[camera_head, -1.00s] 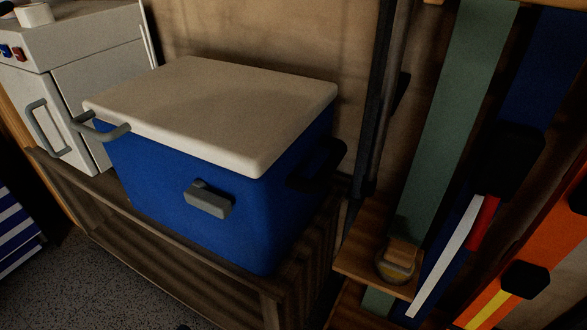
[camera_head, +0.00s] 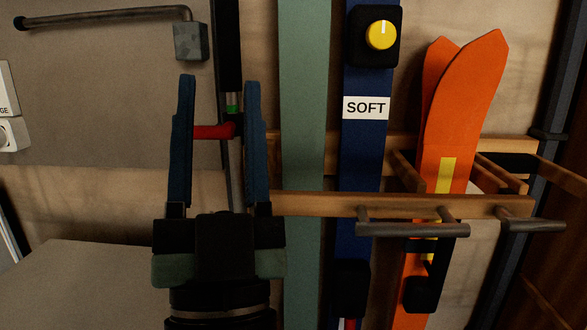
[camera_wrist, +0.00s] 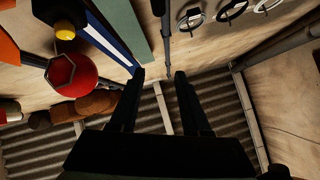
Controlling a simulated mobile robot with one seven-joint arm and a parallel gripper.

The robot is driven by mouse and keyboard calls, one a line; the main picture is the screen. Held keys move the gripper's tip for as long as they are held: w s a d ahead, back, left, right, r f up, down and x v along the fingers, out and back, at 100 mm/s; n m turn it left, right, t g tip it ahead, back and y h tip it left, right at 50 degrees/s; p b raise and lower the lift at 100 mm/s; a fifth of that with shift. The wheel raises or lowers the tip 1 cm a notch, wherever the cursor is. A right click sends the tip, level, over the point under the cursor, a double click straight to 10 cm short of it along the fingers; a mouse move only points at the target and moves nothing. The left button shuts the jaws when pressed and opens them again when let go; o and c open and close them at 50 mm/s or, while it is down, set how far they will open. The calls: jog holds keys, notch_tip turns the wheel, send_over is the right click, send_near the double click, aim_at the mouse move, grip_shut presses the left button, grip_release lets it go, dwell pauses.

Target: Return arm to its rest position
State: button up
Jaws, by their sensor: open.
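My gripper (camera_head: 218,110) is in the lower middle of the head view, pointing up. Its two blue-black fingers are spread apart with nothing held between them. A dark pole with a red part (camera_head: 214,131) shows behind the gap, and I cannot tell how far behind. The rest of my arm is mostly hidden below the gripper.
To the right, a wooden rack (camera_head: 300,204) holds a green board (camera_head: 304,100), a blue ski (camera_head: 362,150) and orange skis (camera_head: 460,100). Grey handles (camera_head: 412,229) stick out from it. A pale flat surface (camera_head: 75,285) lies at lower left. A red round object (camera_wrist: 72,72) shows in the wrist view.

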jog(key=s+d+r+n+h+p, duration=0.1)
jog(key=s+d+r+h+p, duration=0.15)
jog(key=r, duration=0.45)
jog(key=s+d+r+h+p, duration=0.2)
jog(key=d+r+p, duration=0.15)
jog(key=r, duration=0.35)
notch_tip(320, 180, up, 36)
jog(key=p, duration=3.5)
jog(key=shift+w+d+g, duration=0.2)
jog(key=shift+w+g, duration=0.15)
jog(key=shift+g, duration=0.05)
jog(key=shift+f+y, duration=0.2)
jog(key=shift+y, duration=0.05)
